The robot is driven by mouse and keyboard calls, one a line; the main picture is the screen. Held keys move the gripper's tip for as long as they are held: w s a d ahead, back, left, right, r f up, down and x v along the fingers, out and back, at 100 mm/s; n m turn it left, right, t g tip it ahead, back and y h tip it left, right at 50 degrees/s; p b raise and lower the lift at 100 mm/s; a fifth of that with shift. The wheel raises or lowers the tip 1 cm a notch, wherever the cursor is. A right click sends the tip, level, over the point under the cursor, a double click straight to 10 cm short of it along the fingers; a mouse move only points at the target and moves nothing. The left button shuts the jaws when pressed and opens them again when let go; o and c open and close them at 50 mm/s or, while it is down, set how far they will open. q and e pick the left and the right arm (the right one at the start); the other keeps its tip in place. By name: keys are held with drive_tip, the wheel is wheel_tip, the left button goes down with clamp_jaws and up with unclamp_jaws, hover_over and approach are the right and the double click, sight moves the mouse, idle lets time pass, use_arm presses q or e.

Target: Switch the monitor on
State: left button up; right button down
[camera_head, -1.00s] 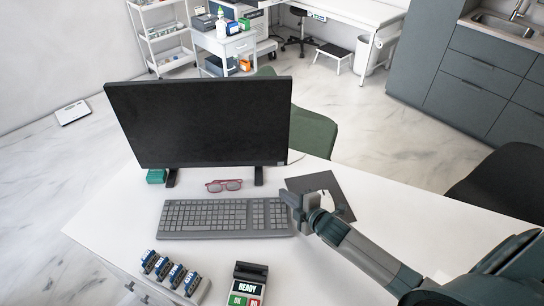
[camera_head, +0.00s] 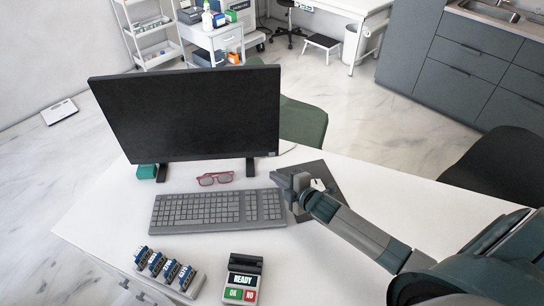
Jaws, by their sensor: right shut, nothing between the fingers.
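The monitor (camera_head: 190,112) stands on the desk at the upper left, with a black, dark screen. A small label or button area (camera_head: 271,154) shows at the lower right corner of its bezel. My right gripper (camera_head: 284,181) is above the mouse pad, just right of the keyboard, below and right of the monitor's lower right corner. It is shut and empty, apart from the monitor. My left gripper is not in view.
A grey keyboard (camera_head: 217,208) and red glasses (camera_head: 215,179) lie in front of the monitor. A dark mouse pad (camera_head: 334,183) with a white mouse (camera_head: 317,185) lies beside my gripper. A card terminal (camera_head: 243,280) and a rack of small blue items (camera_head: 165,270) stand at the front. The desk's right side (camera_head: 400,200) is clear.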

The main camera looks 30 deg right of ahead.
drive_tip(key=w, duration=0.1)
drive_tip(key=w+d+b, duration=0.1)
drive_tip(key=w, duration=0.2)
drive_tip(key=shift+d+b, duration=0.3)
drive_tip(key=shift+w+d, duration=0.35)
drive_tip(key=shift+w, duration=0.5)
drive_tip(key=shift+w+d, duration=0.3)
drive_tip(key=shift+w, duration=0.45)
idle(2.0)
drive_tip(key=shift+s, duration=0.1)
drive_tip(key=shift+s+a, duration=0.3)
drive_tip(key=shift+s, duration=0.35)
drive_tip(key=shift+s+p, duration=0.1)
drive_tip(key=shift+p, duration=0.25)
drive_tip(key=shift+s+a+r+p, duration=0.1)
drive_tip(key=shift+s+a+p, duration=0.15)
drive_tip(key=shift+s, duration=0.2)
drive_tip(key=shift+s+a+p, duration=0.15)
drive_tip(key=shift+s+p, duration=0.15)
drive_tip(key=shift+s, duration=0.1)
drive_tip(key=shift+s+a+p, duration=0.25)
drive_tip(key=shift+s+p, duration=0.05)
drive_tip(key=shift+s, duration=0.3)
drive_tip(key=shift+s+a+p, duration=0.25)
drive_tip(key=shift+s+p, duration=0.05)
drive_tip(key=shift+s, duration=0.5)
